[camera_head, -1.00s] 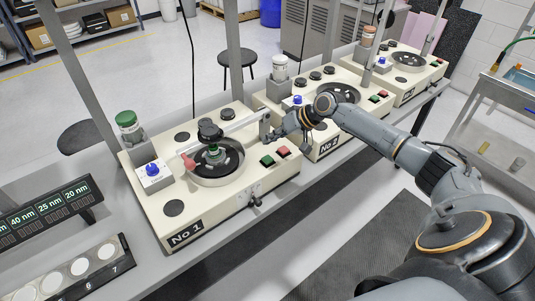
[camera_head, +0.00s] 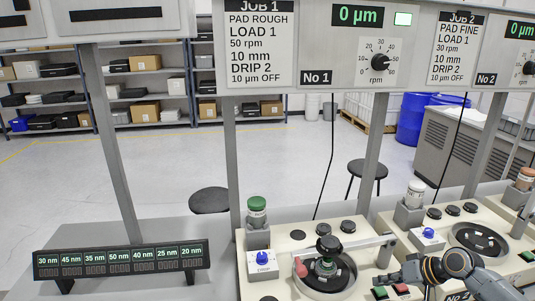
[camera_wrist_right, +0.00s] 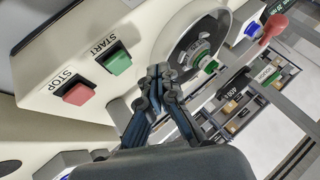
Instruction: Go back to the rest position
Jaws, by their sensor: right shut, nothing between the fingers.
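My right gripper (camera_head: 384,281) is at the right side of the machine marked No 1, just behind its green button (camera_head: 380,293) and red button (camera_head: 401,289). It is shut and empty. In the right wrist view the closed fingers (camera_wrist_right: 160,74) are beside the round plate (camera_wrist_right: 196,45). The green START button (camera_wrist_right: 117,60) and red STOP button (camera_wrist_right: 79,94) are to their left. Whether the fingertips touch the machine is unclear. My left gripper is not in view.
The No 1 machine carries a swing arm (camera_head: 357,246), a black knob (camera_head: 329,244) and a green-capped bottle (camera_head: 257,213). A second machine with a white bottle (camera_head: 415,194) adjoins right. A thickness display (camera_head: 121,260) stands left. Grey posts (camera_head: 373,150) rise to job boards (camera_head: 252,50).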

